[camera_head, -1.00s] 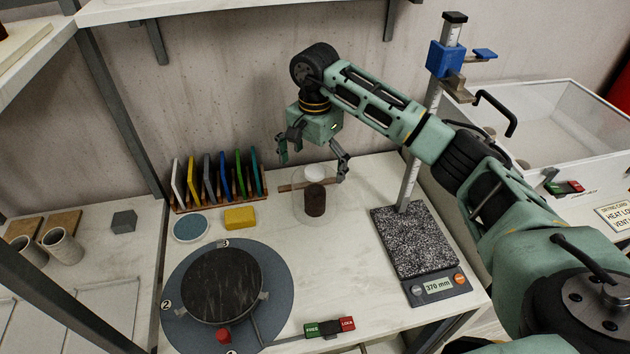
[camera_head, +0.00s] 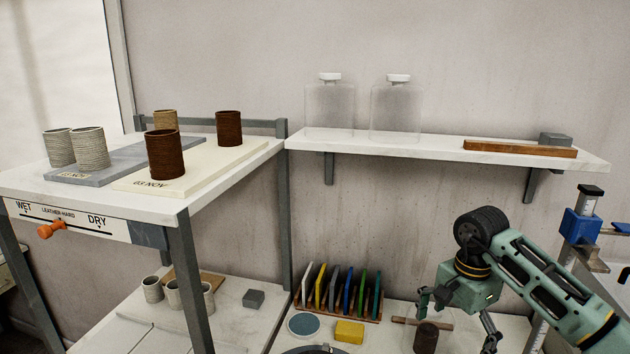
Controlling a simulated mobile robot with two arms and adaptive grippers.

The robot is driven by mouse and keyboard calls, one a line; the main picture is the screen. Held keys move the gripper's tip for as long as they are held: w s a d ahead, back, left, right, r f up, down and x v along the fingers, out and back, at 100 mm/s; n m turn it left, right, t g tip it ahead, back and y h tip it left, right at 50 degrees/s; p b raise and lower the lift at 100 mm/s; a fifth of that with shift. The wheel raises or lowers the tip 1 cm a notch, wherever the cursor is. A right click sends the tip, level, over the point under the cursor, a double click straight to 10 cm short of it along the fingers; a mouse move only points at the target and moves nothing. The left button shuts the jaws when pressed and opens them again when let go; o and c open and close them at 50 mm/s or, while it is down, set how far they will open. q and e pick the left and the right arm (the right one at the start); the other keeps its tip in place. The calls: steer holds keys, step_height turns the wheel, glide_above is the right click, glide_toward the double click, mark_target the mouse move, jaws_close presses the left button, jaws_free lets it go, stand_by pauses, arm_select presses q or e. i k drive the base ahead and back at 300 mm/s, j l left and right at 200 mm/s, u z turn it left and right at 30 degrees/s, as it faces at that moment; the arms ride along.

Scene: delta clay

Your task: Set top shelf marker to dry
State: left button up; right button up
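The top shelf (camera_head: 225,172) of the rack at the left has a label strip (camera_head: 80,220) on its front edge reading WET, LEATHER-HARD and DRY. An orange marker (camera_head: 50,231) sits at the strip's lower edge, below the LEATHER-HARD wording and left of DRY. My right gripper (camera_head: 457,322) is at the lower right, far from the marker, with its fingers spread. A dark brown cylinder (camera_head: 427,338) stands near its fingers; nothing is visibly held. My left gripper is out of view.
Brown pots (camera_head: 167,155) and grey pots (camera_head: 91,150) stand on slabs on the top shelf. A wall shelf (camera_head: 420,147) holds two clear jars and a wooden bar. Coloured slats (camera_head: 340,290) stand in a rack below. Space before the strip looks clear.

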mark_target(45, 231)
steer(key=k, duration=1.1)
